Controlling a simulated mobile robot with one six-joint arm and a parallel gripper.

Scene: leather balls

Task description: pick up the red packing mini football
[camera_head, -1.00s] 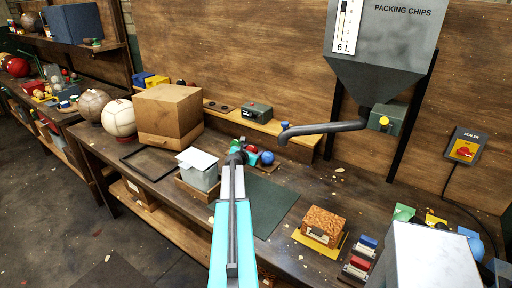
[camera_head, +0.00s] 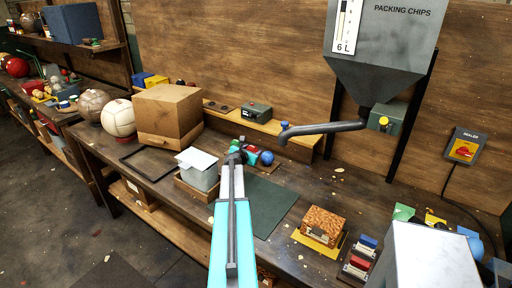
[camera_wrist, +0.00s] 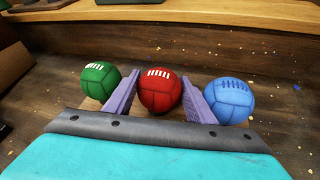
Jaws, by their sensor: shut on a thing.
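The red mini football (camera_wrist: 160,90), with white lacing, sits between a green ball (camera_wrist: 100,80) and a blue ball (camera_wrist: 229,101) in the wrist view. My gripper (camera_wrist: 160,96) has its two purple fingers on either side of the red ball and is shut on it. In the head view my gripper (camera_head: 236,150) is at the row of balls, with the red ball (camera_head: 253,151) and the blue ball (camera_head: 267,158) partly showing to its right. The balls rest on or just above a small wooden holder, mostly hidden by my gripper.
A grey bin with a white lid (camera_head: 198,168) stands just left of my arm. A cardboard box (camera_head: 168,112) is behind it. A dark green mat (camera_head: 268,200) lies to the right. The chip hopper's spout (camera_head: 320,129) hangs at the back right.

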